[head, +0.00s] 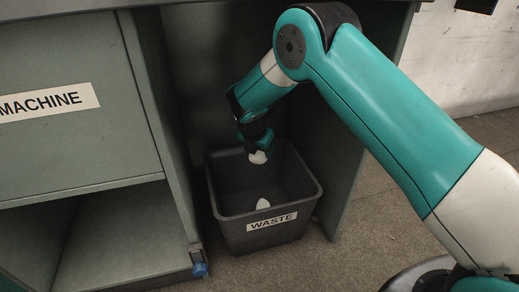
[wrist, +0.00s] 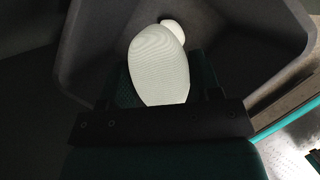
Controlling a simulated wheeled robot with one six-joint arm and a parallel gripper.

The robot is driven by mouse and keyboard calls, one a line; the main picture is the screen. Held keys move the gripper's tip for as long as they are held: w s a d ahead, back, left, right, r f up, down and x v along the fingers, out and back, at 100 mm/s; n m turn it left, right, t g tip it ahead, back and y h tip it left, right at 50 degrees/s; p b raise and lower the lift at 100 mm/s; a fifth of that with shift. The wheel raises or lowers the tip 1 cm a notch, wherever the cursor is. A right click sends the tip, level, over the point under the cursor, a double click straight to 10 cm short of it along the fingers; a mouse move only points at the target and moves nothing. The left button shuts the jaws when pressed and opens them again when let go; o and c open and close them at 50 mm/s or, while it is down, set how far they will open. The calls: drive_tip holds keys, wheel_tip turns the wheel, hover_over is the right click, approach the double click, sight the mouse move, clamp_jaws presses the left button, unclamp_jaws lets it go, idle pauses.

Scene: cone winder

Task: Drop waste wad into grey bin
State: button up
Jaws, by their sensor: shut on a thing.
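A white waste wad (head: 258,157) is in my gripper (head: 257,147), which is shut on it. The wad and gripper are over the grey bin (head: 314,194), near its back rim. The bin is open-topped and carries a "WASTE" label. In the wrist view the held wad (wrist: 160,65) sticks out of the jaws, with the inside of the bin (wrist: 250,60) beyond it. Another white wad (head: 263,203) lies inside the bin near its front wall, and it shows partly behind the held wad in the wrist view (wrist: 175,30).
The bin stands on the floor in a recess under a bench. A grey-green cabinet (head: 85,150) marked "MACHINE" is on its left, and a side panel (head: 352,150) is on its right. Open floor (head: 345,265) lies in front.

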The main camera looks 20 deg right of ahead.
wheel_tip(320, 180, down, 6)
drive_tip(key=b, duration=0.7)
drive_tip(key=shift+r, duration=0.1)
drive_tip(key=o, duration=1)
drive_tip(key=p+v, duration=0.8)
drive_tip(key=v, duration=0.4)
drive_tip(key=shift+r, duration=0.1)
drive_tip(key=shift+s, duration=0.1)
